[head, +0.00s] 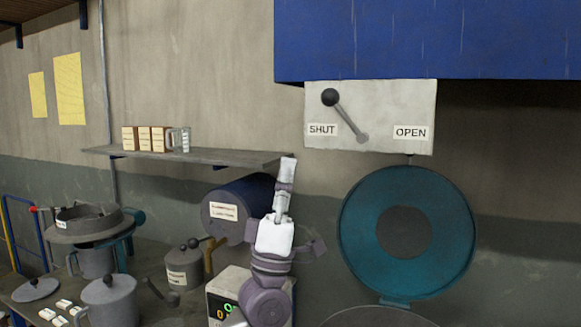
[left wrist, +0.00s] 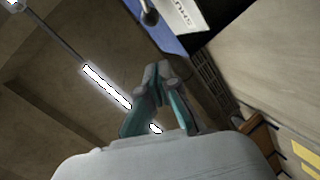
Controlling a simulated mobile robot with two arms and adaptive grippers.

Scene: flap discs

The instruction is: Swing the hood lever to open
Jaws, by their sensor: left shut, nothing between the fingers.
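The hood lever (head: 346,117) is a grey arm with a black ball knob (head: 329,97) on a pale panel (head: 400,105) under the blue hood (head: 430,40). It leans up and left from its pivot, on the side of the SHUT label (head: 322,130); the OPEN label (head: 411,132) is at right. My left gripper (head: 288,160) points up, below and left of the panel, apart from the lever; its fingers are hard to make out there. In the left wrist view its teal fingers (left wrist: 158,72) are shut and empty. The SHUT label (left wrist: 182,12) shows beyond them. My right gripper is out of view.
A wall shelf (head: 200,155) with boxes and a metal mug is left of my gripper. A blue drum (head: 225,208) is behind my arm. A teal round disc (head: 353,235) stands below the panel. Cans and pots crowd the lower left.

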